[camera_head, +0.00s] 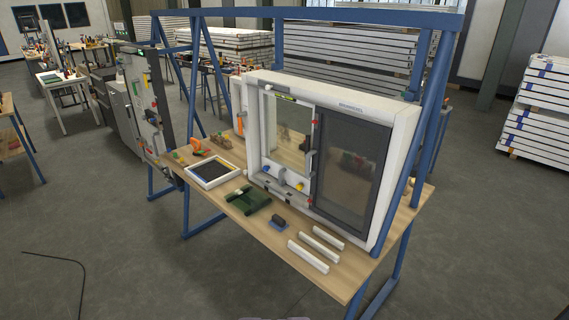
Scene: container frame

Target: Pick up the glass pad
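No thing is plainly recognisable as the glass pad from this distance. Candidates lie on the wooden workbench (339,284): a small dark block with a blue tint (278,222) near the front edge, a dark green object (247,198) left of it, and a white-rimmed tray (193,181) with a dark inside further left. Only a thin grey sliver at the bottom edge, possibly the tip of my gripper (274,318), shows. It is well apart from the bench, and its opening is hidden.
A white window frame (256,82) with a dark panel stands on the bench inside a blue metal frame (312,17). Several white bars (314,252) lie at the bench's front right. Small orange and green items (200,147) lie at the left end. Grey floor before the bench is mostly clear.

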